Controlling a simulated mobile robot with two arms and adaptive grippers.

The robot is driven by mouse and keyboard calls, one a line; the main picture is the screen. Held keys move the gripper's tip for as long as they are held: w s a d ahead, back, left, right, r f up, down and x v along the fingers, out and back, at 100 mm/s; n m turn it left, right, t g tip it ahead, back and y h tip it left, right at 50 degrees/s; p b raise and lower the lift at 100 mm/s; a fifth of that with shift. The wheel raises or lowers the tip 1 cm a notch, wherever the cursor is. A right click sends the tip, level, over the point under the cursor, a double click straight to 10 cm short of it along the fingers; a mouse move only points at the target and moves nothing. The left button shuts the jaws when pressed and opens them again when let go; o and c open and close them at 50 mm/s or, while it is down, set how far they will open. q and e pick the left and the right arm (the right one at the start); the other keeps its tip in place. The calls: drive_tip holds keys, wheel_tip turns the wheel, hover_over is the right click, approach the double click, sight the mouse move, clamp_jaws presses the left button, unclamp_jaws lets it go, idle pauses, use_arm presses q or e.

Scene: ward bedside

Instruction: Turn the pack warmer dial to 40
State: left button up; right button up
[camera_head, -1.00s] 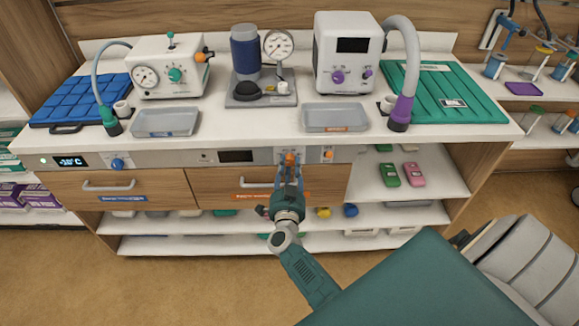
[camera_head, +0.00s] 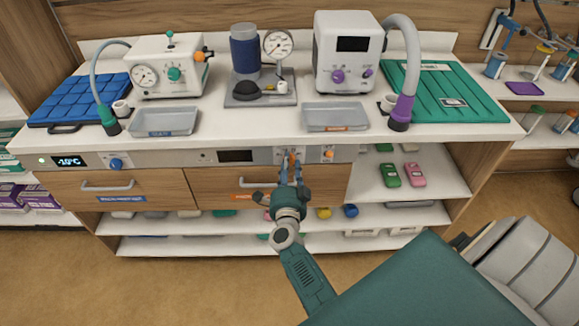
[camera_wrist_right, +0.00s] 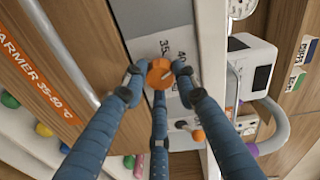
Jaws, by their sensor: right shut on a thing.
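The orange pack warmer dial (camera_head: 291,159) sits on the grey front panel under the counter, above the right-hand drawer. In the right wrist view the dial (camera_wrist_right: 160,74) is between the blue fingers of my right gripper (camera_wrist_right: 159,80). The fingers are shut around it. A scale on the panel beside it shows 35 and 40. I cannot tell which number the dial points to. In the head view my right gripper (camera_head: 290,172) reaches up to the panel from below and partly covers the dial. My left gripper is out of view.
A blue dial (camera_head: 115,164) and a lit display reading about -10°C (camera_head: 69,162) are at the panel's left. A dark display (camera_head: 236,156) is left of the orange dial. The right drawer handle (camera_head: 259,183) is just below. A green surface (camera_head: 400,285) fills the lower right.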

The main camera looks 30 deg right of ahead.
drive_tip(key=shift+a+f, duration=0.15)
drive_tip(key=shift+a, duration=0.15)
drive_tip(key=o, duration=1.1)
drive_tip(key=shift+w, duration=0.1)
drive_tip(key=shift+o, duration=0.2)
drive_tip(key=shift+d, duration=0.1)
